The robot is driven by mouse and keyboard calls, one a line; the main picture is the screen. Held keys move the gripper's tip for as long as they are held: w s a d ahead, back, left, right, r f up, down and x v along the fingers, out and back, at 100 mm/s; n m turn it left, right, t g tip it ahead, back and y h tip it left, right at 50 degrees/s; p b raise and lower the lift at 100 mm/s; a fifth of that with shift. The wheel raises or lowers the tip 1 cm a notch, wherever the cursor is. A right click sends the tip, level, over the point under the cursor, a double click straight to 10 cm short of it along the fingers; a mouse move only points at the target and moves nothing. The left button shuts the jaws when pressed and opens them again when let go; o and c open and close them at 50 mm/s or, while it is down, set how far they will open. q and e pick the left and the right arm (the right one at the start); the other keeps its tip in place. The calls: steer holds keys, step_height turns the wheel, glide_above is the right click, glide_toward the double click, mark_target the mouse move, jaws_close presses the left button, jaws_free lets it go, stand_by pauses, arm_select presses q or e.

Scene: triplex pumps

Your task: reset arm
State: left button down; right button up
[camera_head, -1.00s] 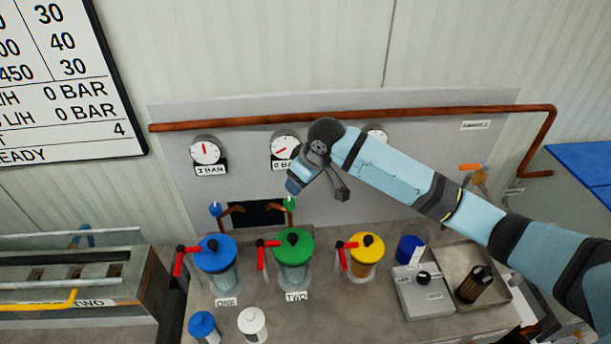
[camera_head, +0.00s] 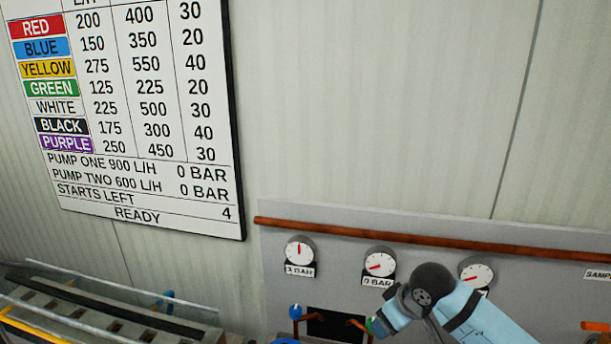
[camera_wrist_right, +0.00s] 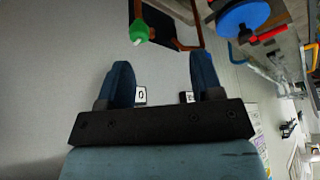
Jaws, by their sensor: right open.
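My right arm comes in from the lower right of the head view. Its right gripper (camera_head: 388,320) is in front of the grey panel (camera_head: 340,222), below the second and third gauges, partly cut off by the bottom edge. In the right wrist view its two blue fingers (camera_wrist_right: 161,78) stand apart with nothing between them. A green knob (camera_wrist_right: 138,32) and a blue lid (camera_wrist_right: 243,18) lie beyond the fingers there. The green knob (camera_head: 371,325) is also just beside the gripper in the head view. My left gripper is not in view.
A copper pipe (camera_head: 430,238) runs along the panel above the 3 BAR gauge (camera_head: 300,250), the 0 BAR gauge (camera_head: 380,263) and a third gauge (camera_head: 476,272). A chart board (camera_head: 140,110) reads READY. A rack (camera_head: 100,315) stands lower left.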

steer(key=s+a+f+m, duration=0.1)
steer(key=s+f, duration=0.2)
steer(key=s, duration=0.5)
steer(key=s+a+f, duration=0.1)
steer(key=s+f, duration=0.3)
steer(key=s, duration=0.5)
steer(key=s+d+m+h, duration=0.15)
steer(key=s+d, duration=0.25)
steer(key=s, duration=0.4)
steer(key=s+d+m+h, duration=0.1)
steer(key=s+d+m, duration=0.1)
steer(key=s+d, duration=0.35)
steer(key=w+a+f+t+y, duration=0.1)
steer(key=w+a+f+t, duration=0.1)
steer(key=f, duration=0.5)
steer(key=w+a+f+n+t+y, duration=0.1)
steer(key=w+a+f+t, duration=0.1)
steer(key=a+f+t, duration=0.3)
step_height(320, 180, down, 3)
steer(key=shift+w+a+r+y, duration=0.2)
steer(key=shift+a+y, duration=0.15)
steer(key=shift+a, duration=0.1)
